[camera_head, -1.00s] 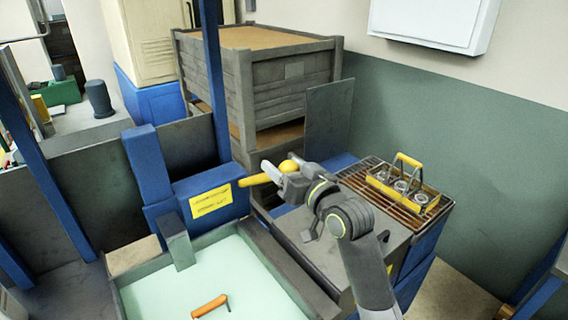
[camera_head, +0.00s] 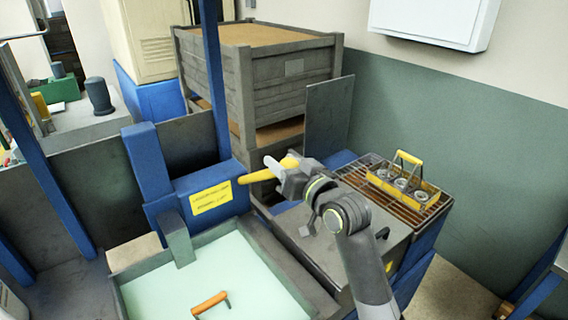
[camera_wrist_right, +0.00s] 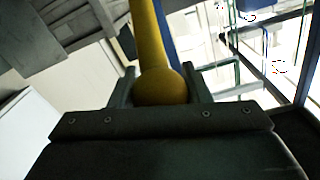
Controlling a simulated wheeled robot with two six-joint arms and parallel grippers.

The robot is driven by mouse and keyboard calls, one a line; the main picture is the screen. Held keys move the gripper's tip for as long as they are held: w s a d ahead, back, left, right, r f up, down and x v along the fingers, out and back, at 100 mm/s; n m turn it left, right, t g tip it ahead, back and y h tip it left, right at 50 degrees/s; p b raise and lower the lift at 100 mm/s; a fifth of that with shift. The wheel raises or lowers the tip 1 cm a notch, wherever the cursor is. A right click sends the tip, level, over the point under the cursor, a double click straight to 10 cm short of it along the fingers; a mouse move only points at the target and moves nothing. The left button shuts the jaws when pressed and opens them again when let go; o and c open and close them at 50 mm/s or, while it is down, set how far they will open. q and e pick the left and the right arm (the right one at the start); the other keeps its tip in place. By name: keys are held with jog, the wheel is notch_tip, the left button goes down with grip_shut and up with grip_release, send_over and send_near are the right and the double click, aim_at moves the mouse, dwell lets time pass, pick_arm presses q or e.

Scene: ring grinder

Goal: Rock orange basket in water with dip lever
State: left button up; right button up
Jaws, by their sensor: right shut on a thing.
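The dip lever is a yellow rod (camera_head: 258,176) with a round knob, reaching out from the blue housing with a yellow label. My right gripper (camera_head: 284,168) is shut on the lever near its knob end. In the right wrist view the yellow lever (camera_wrist_right: 150,45) runs away from between the fingers (camera_wrist_right: 158,88). The water tank (camera_head: 205,270) holds pale green water. An orange handle (camera_head: 210,304) shows above the water at the bottom of the head view; the basket below it is hidden. My left gripper is not in view.
A yellow-handled carrier (camera_head: 405,185) with several round metal parts stands on a brown wire rack (camera_head: 437,210) at right. A grey panel (camera_head: 328,120) stands upright behind my right arm. A big grey crate (camera_head: 255,85) is at the back.

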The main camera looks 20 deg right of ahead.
jog(key=s+d+f+t+y+b, duration=0.1)
jog(key=s+f+t+b, duration=0.3)
jog(key=f+b, duration=0.5)
jog(key=s+b, duration=0.1)
jog(key=b, duration=0.4)
jog(key=shift+d+f+b, duration=0.35)
jog(key=shift+d+b, duration=0.05)
jog(key=o, duration=1.4)
jog(key=shift+r, duration=0.1)
jog(key=shift+c, duration=0.2)
jog(key=b+v, duration=0.2)
jog(key=v, duration=1.5)
jog(key=shift+s, duration=0.2)
jog(key=shift+w+d, duration=0.1)
jog(key=shift+d, duration=0.05)
